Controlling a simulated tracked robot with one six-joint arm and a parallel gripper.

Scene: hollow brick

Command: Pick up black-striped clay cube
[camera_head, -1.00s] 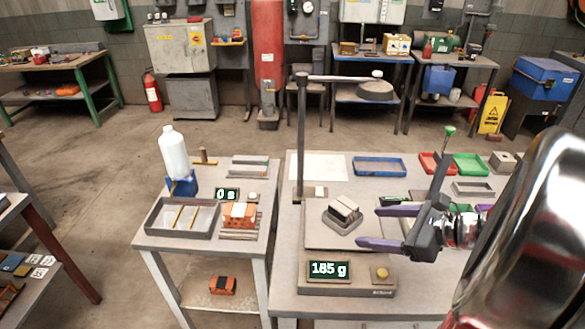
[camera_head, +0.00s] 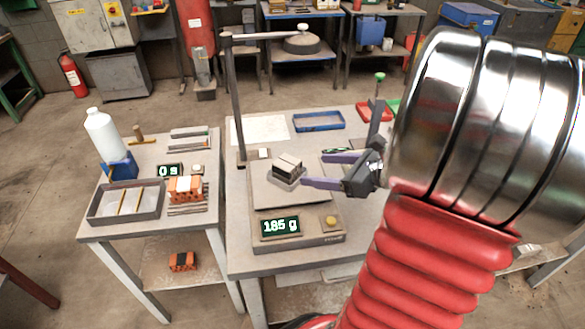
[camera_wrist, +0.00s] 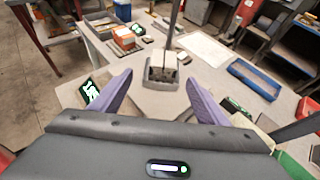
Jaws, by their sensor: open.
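An orange block with a black stripe (camera_head: 183,261) lies on the lower shelf of the left table, well below and left of my gripper. A pale grey block with a dark band (camera_head: 288,162) sits in a small grey holder (camera_head: 289,179) on the scale, which reads 185 g. My gripper (camera_head: 315,170) is open and empty, just right of this pale block, its purple fingers pointing toward it. In the wrist view, the holder (camera_wrist: 151,82) stands ahead between the open fingers; the block's details are unclear there.
The left table holds an orange block with a white stripe (camera_head: 185,184), a grey tray (camera_head: 98,215) and a white bottle (camera_head: 103,133). A post with an overhead arm (camera_head: 236,95) rises behind the scale. A blue tray (camera_head: 319,122) lies at the back.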

